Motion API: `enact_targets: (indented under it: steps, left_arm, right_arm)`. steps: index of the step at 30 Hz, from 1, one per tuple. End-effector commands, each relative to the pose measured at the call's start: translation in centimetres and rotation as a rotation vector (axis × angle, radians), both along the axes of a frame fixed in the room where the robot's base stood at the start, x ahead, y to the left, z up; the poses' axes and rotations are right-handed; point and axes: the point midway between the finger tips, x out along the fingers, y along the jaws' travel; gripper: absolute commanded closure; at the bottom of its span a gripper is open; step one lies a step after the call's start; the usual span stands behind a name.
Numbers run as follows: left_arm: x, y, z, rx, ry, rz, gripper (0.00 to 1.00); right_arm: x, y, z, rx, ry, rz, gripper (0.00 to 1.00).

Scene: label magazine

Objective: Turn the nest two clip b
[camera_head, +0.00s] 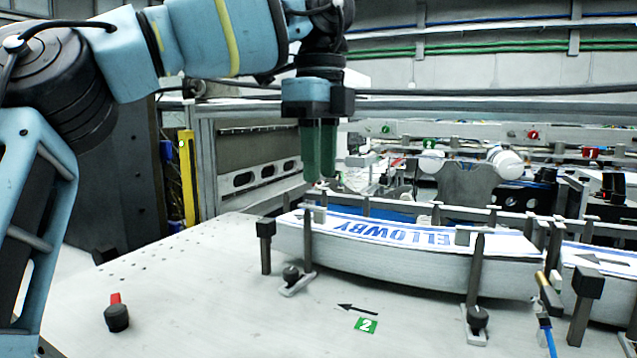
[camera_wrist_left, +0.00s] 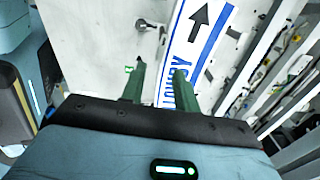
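Nest two holds a stack of white labels (camera_head: 400,262) with blue "ELLOWBY" lettering, between grey posts. The stack also shows in the left wrist view (camera_wrist_left: 198,45). Two clips with black knobs sit at its front: a left one (camera_head: 291,275) and a right one (camera_head: 477,318). I cannot tell which is clip b; no letter is readable. A green "2" tag (camera_head: 366,325) and a black arrow lie in front. My left gripper (camera_head: 320,178), with green fingers, points down above the stack's back left end. Its fingers (camera_wrist_left: 160,70) are apart, with nothing seen between them. My right gripper is not seen.
A black knob with a red pointer (camera_head: 117,315) stands on the pale table (camera_head: 200,290) at front left. A dark-capped post (camera_head: 265,230) rises at the stack's left end. Another label stack (camera_head: 610,295) is at right. The left table area is mostly clear.

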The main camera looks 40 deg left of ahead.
Motion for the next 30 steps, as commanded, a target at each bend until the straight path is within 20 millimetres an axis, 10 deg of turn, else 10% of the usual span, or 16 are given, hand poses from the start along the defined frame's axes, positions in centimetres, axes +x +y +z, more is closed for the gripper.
enact_targets:
  steps: [30]
  left_arm:
    - [0.0,0.0,2.0,0.000,0.000,0.001,0.69]
  right_arm:
    - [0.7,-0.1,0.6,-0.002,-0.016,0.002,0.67]
